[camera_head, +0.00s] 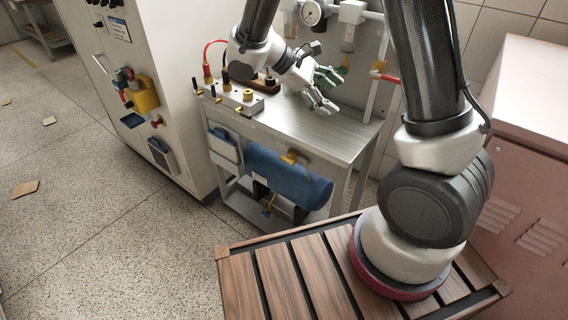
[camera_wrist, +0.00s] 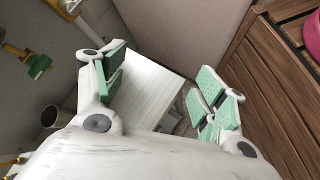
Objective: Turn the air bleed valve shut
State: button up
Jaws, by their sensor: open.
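My gripper (camera_head: 330,90) is open and empty above the metal bench, in front of its back panel. In the wrist view its two green-padded fingers (camera_wrist: 163,78) are spread wide with nothing between them. A small valve with a green handle (camera_wrist: 38,66) shows at the left of the wrist view, outside the fingers and apart from them. A red-handled valve (camera_head: 385,77) is on the pipe at the bench's right side. I cannot tell from any label which one is the air bleed valve.
The metal bench (camera_head: 325,135) carries a terminal box (camera_head: 228,101) with cables at left. A gauge (camera_head: 311,13) and a clear filter bowl (camera_head: 350,14) are on the panel. A blue tank (camera_head: 285,172) sits below. A pink cabinet (camera_head: 525,150) stands at right; the floor at left is mostly open.

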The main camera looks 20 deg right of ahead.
jog(key=w+a+f+n+t+h, duration=0.2)
jog(key=w+a+f+n+h, duration=0.15)
jog(key=f, duration=0.35)
jog(key=n+t+h, duration=0.1)
jog(key=n+t, duration=1)
jog(key=n, duration=0.1)
send_near(286, 162)
jog(key=x, duration=0.9)
jog(key=shift+w+d, duration=0.2)
jog(key=c, duration=1)
